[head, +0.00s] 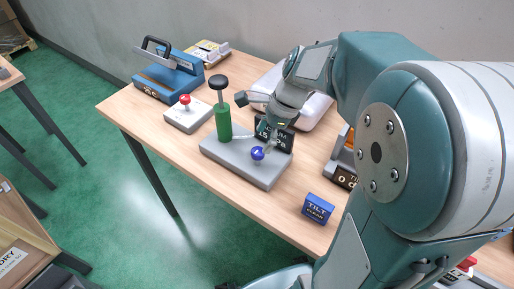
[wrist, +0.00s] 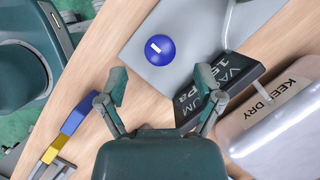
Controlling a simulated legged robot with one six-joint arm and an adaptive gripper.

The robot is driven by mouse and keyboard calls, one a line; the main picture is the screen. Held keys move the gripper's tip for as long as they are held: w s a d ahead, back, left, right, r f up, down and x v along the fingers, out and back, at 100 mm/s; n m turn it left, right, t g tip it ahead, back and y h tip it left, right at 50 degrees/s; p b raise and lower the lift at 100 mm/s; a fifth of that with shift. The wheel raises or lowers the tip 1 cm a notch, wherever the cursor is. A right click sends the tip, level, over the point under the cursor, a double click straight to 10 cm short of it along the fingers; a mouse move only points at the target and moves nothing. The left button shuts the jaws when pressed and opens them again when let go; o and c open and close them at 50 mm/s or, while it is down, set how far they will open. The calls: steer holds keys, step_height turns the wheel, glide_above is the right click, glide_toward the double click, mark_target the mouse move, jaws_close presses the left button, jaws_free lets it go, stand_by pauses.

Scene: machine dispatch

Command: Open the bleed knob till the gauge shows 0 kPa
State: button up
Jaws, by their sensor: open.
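The blue bleed knob (head: 257,153) is a round ball on the grey base plate (head: 238,166). In the wrist view the knob (wrist: 160,49) shows a short white line on top. My gripper (wrist: 161,84) is open and empty, with the knob ahead of its fingertips and apart from them. In the head view my gripper (head: 266,134) hangs just above the plate, behind the knob. The black vacuum gauge display (wrist: 226,88) has white text. A finger covers part of its reading; I make out about "15" and "Pa". The gauge (head: 284,139) is also partly hidden in the head view.
A green pump (head: 223,124) with a black top handle stands on the plate, left of my gripper. A red button box (head: 187,112), a blue device (head: 168,75) and a blue TILT block (head: 318,208) are on the table. A white "keep dry" package (wrist: 275,125) lies beyond the gauge.

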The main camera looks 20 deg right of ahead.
mark_target(258, 150)
steer(key=x, duration=0.3)
steer(key=shift+d+f, duration=0.15)
steer(key=shift+f, duration=0.6)
steer(key=shift+a, duration=0.35)
steer(key=c, duration=1.2)
